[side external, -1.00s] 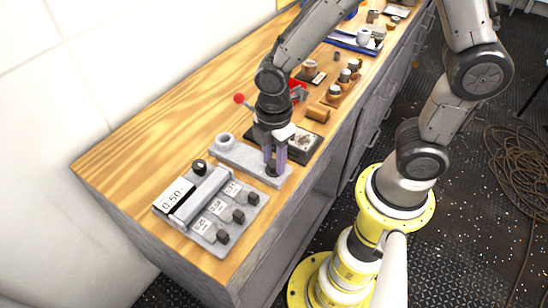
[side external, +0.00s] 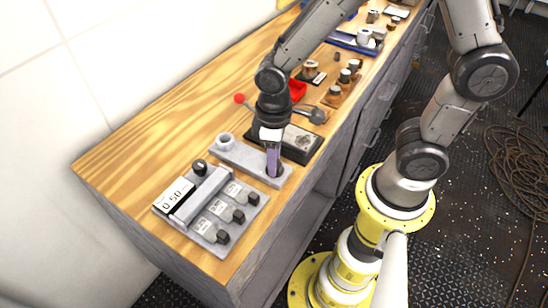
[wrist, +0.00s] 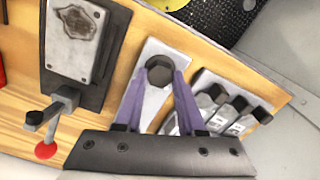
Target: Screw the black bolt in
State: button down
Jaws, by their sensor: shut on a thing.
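The black bolt (wrist: 159,70) shows in the wrist view as a dark, hex-like head at the end of a light grey plate (wrist: 150,50). The plate also shows in the side view (side external: 240,158), flat on the wooden bench, with a raised ring (side external: 225,141) at its other end. My gripper (wrist: 160,78) is shut on the bolt head, with one purple finger on each side. In the side view my gripper (side external: 273,173) points down at the plate's near end. There its fingers overlap and hide most of the bolt. How deep the bolt sits cannot be seen.
A grey panel (side external: 212,204) with several black knobs and a "0.50" display stands close in front of the plate. A dark block with a metal top (side external: 303,142) sits just behind. A red ball (side external: 239,98) on a lever is near. Bare wood lies left.

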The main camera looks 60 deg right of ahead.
jog(key=m, duration=0.4)
jog(key=shift+w+r+m, duration=0.1)
jog(key=shift+r+m, duration=0.05)
jog(key=shift+m, duration=0.15)
jog(key=m, duration=1)
jog(key=shift+m, duration=2.3)
jog(key=c, duration=0.5)
grip_release()
jog(key=shift+d, duration=0.1)
